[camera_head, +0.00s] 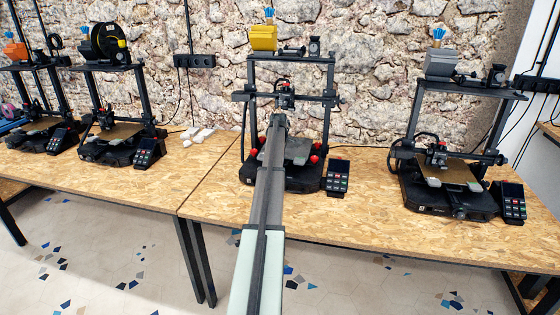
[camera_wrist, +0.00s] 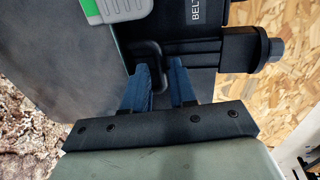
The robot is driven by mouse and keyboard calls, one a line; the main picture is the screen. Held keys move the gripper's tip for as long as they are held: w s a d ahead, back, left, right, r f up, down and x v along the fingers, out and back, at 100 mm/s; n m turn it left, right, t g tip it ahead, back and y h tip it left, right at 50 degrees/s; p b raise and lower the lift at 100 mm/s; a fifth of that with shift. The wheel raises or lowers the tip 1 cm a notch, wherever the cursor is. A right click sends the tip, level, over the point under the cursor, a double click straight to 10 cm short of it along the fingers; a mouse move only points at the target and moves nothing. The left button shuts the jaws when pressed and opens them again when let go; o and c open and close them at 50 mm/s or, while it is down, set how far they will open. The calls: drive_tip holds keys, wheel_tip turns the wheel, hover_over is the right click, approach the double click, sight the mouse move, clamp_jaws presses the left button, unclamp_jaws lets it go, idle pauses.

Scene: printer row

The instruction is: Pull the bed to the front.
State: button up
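The middle printer (camera_head: 283,172) stands on the wooden bench, with its grey bed (camera_head: 299,152) partly hidden by my arm. My gripper (camera_head: 277,120) reaches in over this printer, and its fingers are too small to read there. In the wrist view, the two dark blue fingers of my gripper (camera_wrist: 164,66) stand a narrow gap apart at a black loop-shaped handle (camera_wrist: 152,50). Part of the handle seems to lie between the fingers. I cannot tell whether they press on it. The grey bed surface (camera_wrist: 65,55) fills the left of that view.
A black knob (camera_wrist: 274,48) and a part lettered "BELT" sit right of the fingers. A grey and green clip (camera_wrist: 118,8) is on the bed. A control screen (camera_head: 338,176) stands right of the printer. Another printer (camera_head: 447,185) stands farther right.

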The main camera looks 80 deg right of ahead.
clamp_jaws()
idle(0.3)
drive_tip(key=a, duration=1.5)
drive_tip(key=shift+a, duration=0.1)
drive_tip(key=shift+o, duration=1.3)
unclamp_jaws()
drive_tip(key=shift+r, duration=0.15)
wheel_tip(320, 180, up, 13)
drive_tip(key=a, duration=0.2)
drive_tip(key=shift+r, duration=0.15)
